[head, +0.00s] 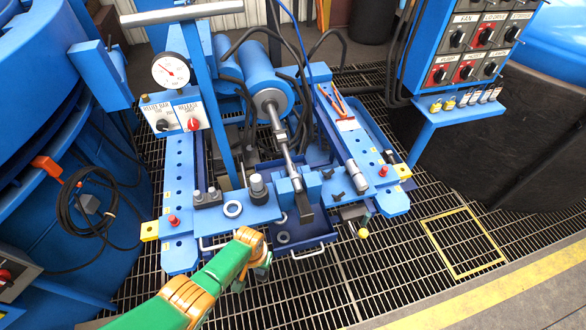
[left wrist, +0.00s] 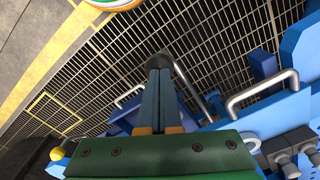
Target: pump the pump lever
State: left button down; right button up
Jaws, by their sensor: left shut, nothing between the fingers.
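A bent grey rod (left wrist: 190,85) with a dark rounded end (left wrist: 160,61) shows in the left wrist view; it looks like the pump lever. My left gripper (left wrist: 158,78) has its two blue fingers shut together and empty. The fingertips overlap the rod's dark end in this view; I cannot tell whether they touch it. In the head view my left gripper (head: 262,264) is at the front of the blue press (head: 180,240), and its green and orange wrist hides the fingers and most of the rod. My right gripper is not in view.
A blue tray (head: 320,238) with wire handles sits under the press front. A yellow ball knob (head: 363,232) stands to the right. A pressure gauge (head: 170,70) and control panel (head: 468,55) stand behind. Black cable (head: 85,215) hangs at left. Open grating (head: 400,270) lies at front right.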

aim_at(261, 276)
pick_arm(q)
notch_tip(261, 276, up, 8)
jog(key=w+p, duration=0.2)
jog(key=p, duration=0.2)
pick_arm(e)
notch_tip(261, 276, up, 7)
pick_arm(q)
jog(key=shift+s+d+f+b, duration=0.1)
jog(key=shift+s+f+b, duration=0.4)
jog(key=shift+f+b, duration=1.25)
jog(key=shift+s+a+f+b, duration=0.1)
jog(key=shift+s+f+b, duration=0.4)
jog(key=shift+f+b, duration=1.2)
jog(key=shift+s+d+f+b, duration=0.1)
jog(key=shift+s+f+b, duration=0.7)
jog(key=shift+f, duration=1.6)
jog(key=shift+w, duration=0.3)
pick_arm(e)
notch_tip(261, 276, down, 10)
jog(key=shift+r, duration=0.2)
pick_arm(q)
notch_tip(261, 276, up, 11)
jog(key=w+p, duration=0.2)
jog(key=p, duration=0.6)
jog(key=shift+w+a+p, duration=0.3)
jog(key=shift+a, duration=0.1)
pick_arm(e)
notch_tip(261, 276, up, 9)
